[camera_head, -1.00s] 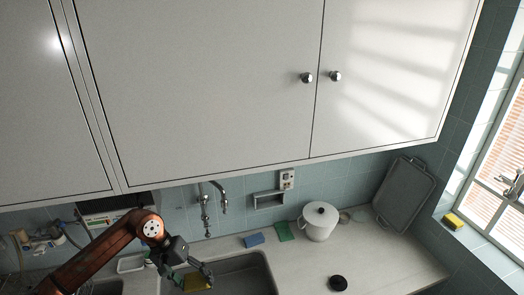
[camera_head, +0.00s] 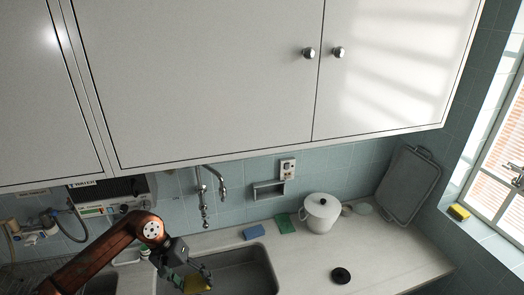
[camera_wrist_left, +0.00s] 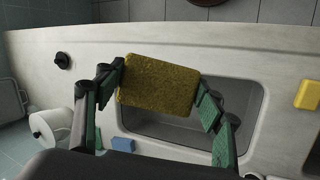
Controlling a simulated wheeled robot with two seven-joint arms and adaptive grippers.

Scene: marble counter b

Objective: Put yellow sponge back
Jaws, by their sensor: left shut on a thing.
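The yellow sponge (camera_head: 197,285) is held by my left gripper (camera_head: 196,276) over the sink (camera_head: 262,268). In the left wrist view the sponge (camera_wrist_left: 158,82) spans the gap between the two green-padded fingers, its broad yellow face showing. The sink (camera_wrist_left: 175,128) lies below and behind it. Another yellow sponge (camera_head: 459,212) rests on the windowsill at the right. A yellow block (camera_wrist_left: 307,95) also shows at the right edge of the left wrist view. My right gripper is not in view.
A blue sponge (camera_head: 254,232), a green pad (camera_head: 284,224) and a lidded white pot (camera_head: 321,212) stand behind the sink. A tap (camera_head: 220,182) hangs over its back. A dark round object (camera_head: 341,275) lies on the counter, with bare counter around it.

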